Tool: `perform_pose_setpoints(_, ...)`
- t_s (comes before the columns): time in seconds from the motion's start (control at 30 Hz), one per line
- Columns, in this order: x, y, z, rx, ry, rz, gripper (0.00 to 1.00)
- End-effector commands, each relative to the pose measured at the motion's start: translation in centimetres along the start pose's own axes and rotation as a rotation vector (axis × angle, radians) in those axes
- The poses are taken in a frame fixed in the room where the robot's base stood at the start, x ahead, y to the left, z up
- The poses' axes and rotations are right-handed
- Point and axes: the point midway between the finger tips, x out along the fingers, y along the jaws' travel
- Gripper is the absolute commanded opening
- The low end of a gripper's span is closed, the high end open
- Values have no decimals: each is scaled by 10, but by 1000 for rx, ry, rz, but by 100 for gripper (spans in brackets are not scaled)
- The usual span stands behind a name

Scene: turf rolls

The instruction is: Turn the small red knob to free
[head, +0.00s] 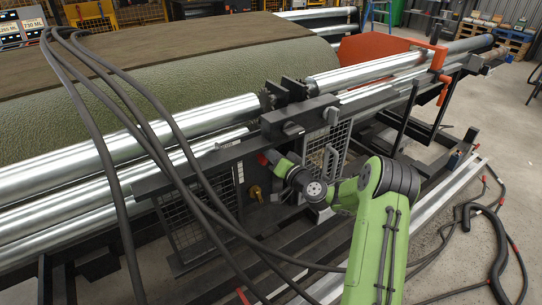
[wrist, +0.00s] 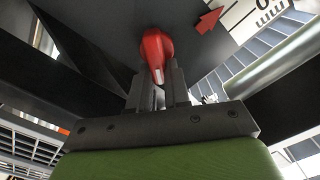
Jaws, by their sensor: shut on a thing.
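The small red knob (wrist: 157,50) is on a dark panel in the wrist view. A pale line marks its near end, which sits between my fingers. My gripper (wrist: 160,82) is shut on the knob, with a dark finger on each side of it. A red arrow (wrist: 209,20) is on the panel to the right of the knob, next to a white scale plate. In the head view a bit of red (head: 264,159) shows at the tip of my green arm; most of the knob is hidden there by my gripper (head: 272,162).
Steel rollers (head: 130,140) and a big green turf roll (head: 200,80) fill the left and back. Dark hoses (head: 125,105) hang across the front left. Hoses (head: 500,235) lie on the floor at right.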

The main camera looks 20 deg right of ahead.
Motion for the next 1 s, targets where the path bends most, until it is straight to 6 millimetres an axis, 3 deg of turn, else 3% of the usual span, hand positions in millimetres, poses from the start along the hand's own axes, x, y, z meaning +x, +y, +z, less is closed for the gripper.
perform_pose_setpoints(0.6,1,8,0,575,5,-5,0)
perform_pose_setpoints(1.0,1,12,3,832,6,-6,0)
